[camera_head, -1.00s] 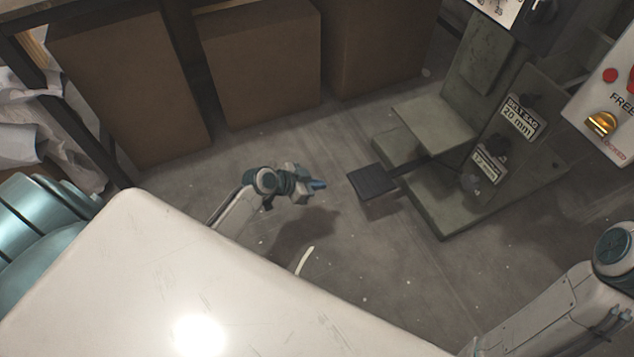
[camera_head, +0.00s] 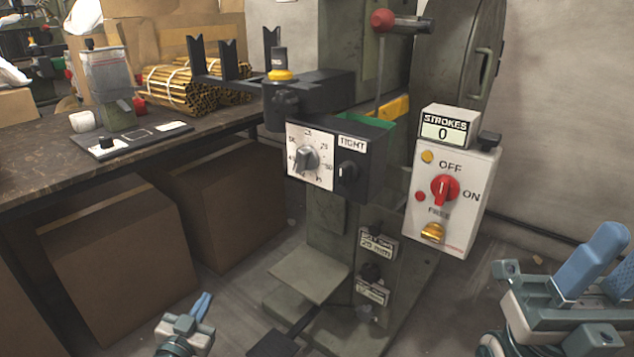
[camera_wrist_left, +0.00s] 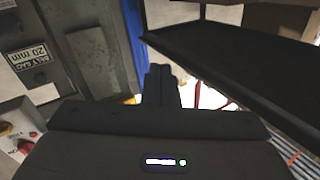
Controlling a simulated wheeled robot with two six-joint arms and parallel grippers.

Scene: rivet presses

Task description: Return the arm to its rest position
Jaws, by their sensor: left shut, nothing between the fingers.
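My left gripper (camera_head: 203,300) is low at the bottom of the head view, over the floor in front of the cardboard boxes and left of the press's pedal. Its blue fingertips are together with nothing between them. In the left wrist view the dark fingers (camera_wrist_left: 161,85) are closed and empty. My right gripper (camera_head: 605,265) is at the lower right edge of the head view, its blue fingers pointing up. Its far side is cut off by the frame, and its opening is unclear. Most of both arms is out of view.
The rivet press (camera_head: 345,225) stands ahead, with a dial box (camera_head: 310,160) and a switch box (camera_head: 455,200) reading STROKES 0. A dark pedal (camera_head: 272,344) lies low before it. A workbench (camera_head: 40,165) stands left, boxes (camera_head: 120,250) beneath it.

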